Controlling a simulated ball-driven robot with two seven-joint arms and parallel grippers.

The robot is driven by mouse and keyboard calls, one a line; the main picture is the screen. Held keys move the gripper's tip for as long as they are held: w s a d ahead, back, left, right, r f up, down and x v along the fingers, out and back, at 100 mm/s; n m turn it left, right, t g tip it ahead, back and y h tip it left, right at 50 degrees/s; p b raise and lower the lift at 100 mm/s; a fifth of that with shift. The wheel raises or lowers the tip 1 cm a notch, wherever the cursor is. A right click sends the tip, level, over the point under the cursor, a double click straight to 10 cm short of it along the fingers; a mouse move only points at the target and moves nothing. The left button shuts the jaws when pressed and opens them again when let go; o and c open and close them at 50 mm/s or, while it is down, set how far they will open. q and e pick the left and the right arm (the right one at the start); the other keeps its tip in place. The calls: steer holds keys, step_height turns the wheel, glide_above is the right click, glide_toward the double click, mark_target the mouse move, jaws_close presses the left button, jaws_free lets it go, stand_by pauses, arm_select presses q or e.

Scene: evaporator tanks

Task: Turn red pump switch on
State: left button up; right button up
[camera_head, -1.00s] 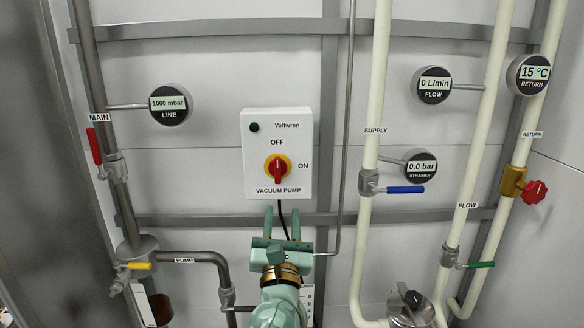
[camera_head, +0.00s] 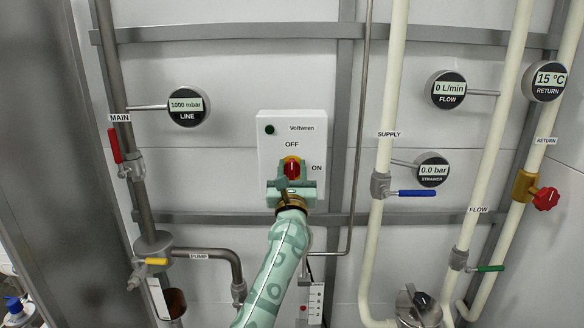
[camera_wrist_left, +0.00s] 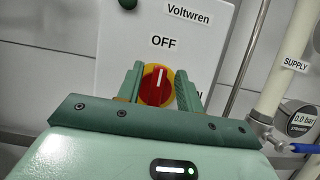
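The red pump switch (camera_head: 292,167) is a rotary knob on a yellow plate on the white Voltwren box (camera_head: 310,136). Its handle stands vertical, with its white mark toward OFF; ON is printed to the right. My left gripper (camera_head: 291,177) is at the switch from below and hides the knob's lower part and the VACUUM PUMP label. In the left wrist view, its two green fingers stand on either side of the red knob (camera_wrist_left: 156,86), with yellow plate showing between, so the gripper is open around it. I cannot tell whether the fingertips touch it. My right gripper is not in view.
The box's round lamp (camera_head: 269,129) is dark green. A bare steel pipe (camera_head: 361,130) runs down just right of the box. Further right is the cream SUPPLY pipe (camera_head: 388,105) with a blue lever (camera_head: 417,193). A red-handled MAIN valve (camera_head: 114,145) is at left.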

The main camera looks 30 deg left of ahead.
arm_select(q)
steer(key=shift+w+a+r, duration=0.1)
steer(key=shift+w, duration=0.1)
jaws_close()
